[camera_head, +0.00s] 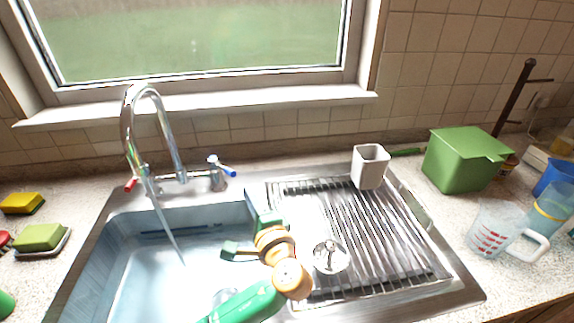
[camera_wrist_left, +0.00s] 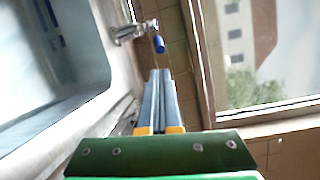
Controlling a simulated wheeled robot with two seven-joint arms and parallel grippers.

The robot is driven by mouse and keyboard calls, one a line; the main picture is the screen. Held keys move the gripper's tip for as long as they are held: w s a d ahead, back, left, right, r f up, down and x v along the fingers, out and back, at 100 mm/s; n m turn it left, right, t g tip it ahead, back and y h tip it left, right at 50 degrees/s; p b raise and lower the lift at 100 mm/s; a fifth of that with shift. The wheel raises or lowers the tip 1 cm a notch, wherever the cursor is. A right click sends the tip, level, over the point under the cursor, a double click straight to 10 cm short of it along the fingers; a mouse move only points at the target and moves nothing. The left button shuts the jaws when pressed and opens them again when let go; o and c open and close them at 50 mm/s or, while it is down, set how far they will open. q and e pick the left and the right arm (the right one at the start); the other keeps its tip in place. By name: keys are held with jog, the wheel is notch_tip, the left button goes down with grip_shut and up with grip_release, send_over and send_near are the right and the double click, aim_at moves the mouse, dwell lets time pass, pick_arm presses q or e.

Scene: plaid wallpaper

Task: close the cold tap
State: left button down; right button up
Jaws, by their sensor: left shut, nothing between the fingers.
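The cold tap handle (camera_head: 222,168) is a chrome lever with a blue tip, on the right end of the tap body behind the sink. It also shows in the left wrist view (camera_wrist_left: 158,42), just beyond my fingertips. A stream of water (camera_head: 168,232) falls from the curved chrome spout (camera_head: 146,95). The red-tipped hot handle (camera_head: 131,184) is on the left end of the tap body. My left gripper (camera_head: 250,193) is shut and empty, a little below and right of the blue handle, apart from it. Its fingers (camera_wrist_left: 158,80) point towards the handle in the wrist view. My right gripper is not in view.
The sink basin (camera_head: 95,262) lies in front of the tap. A grey cup (camera_head: 370,167) stands at the back of the ribbed drainer (camera_head: 390,240). A green box (camera_head: 465,160) and a measuring jug (camera_head: 494,229) stand on the right. The window sill (camera_head: 215,103) is behind the tap.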

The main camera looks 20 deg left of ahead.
aim_at(222, 168)
pick_arm(q)
jog(key=p+x, duration=0.1)
jog(key=x, duration=0.8)
jog(key=shift+w+f+m+h, duration=0.15)
jog(key=shift+w+m+h, duration=0.15)
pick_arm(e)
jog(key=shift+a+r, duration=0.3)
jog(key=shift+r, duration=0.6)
pick_arm(q)
jog(key=shift+a, duration=0.1)
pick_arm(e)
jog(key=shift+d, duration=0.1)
